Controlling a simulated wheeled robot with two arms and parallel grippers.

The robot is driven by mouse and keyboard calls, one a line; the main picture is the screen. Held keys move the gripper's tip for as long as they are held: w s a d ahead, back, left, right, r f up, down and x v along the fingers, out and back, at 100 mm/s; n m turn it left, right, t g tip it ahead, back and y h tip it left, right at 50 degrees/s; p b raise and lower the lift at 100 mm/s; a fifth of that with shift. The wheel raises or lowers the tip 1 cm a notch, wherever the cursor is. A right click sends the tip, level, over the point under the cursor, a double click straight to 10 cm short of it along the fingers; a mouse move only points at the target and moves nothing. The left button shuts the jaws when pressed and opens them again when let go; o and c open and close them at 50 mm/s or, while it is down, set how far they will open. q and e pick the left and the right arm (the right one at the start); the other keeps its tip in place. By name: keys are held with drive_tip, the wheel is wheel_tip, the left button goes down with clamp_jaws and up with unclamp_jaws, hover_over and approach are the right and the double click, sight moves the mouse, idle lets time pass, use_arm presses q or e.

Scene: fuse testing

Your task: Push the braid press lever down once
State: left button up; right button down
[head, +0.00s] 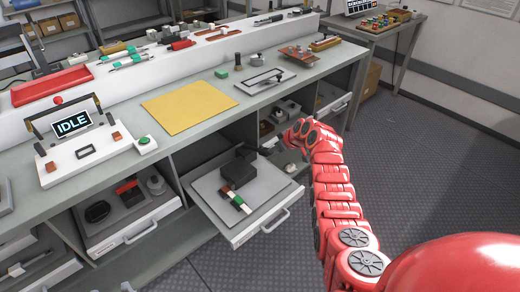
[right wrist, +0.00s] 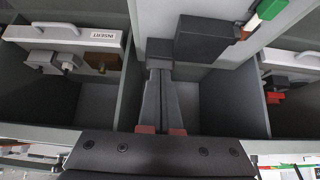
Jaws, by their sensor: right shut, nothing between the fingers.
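A black block-shaped fixture (head: 238,172) sits on the pulled-out drawer tray; it also shows in the right wrist view (right wrist: 205,38). A small dark piece joins it on its far side, probably the press lever, though no label confirms this. A green, white and red strip (head: 235,202) lies by the block and shows in the right wrist view (right wrist: 262,14). My right gripper (right wrist: 160,74) is shut and empty, its tips close to the dark piece beside the block. I cannot tell whether they touch. My left gripper is not in view.
The pulled-out drawer (head: 272,226) juts out from under the bench. A drawer labelled INSERT (right wrist: 62,31) is beside my fingers. The floor at right is clear.

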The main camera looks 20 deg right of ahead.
idle(0.4)
wheel_tip(320, 180, up, 7)
drive_tip(key=w, duration=0.1)
drive_tip(key=shift+a+p, duration=0.15)
drive_tip(key=shift+p, duration=0.2)
idle(0.4)
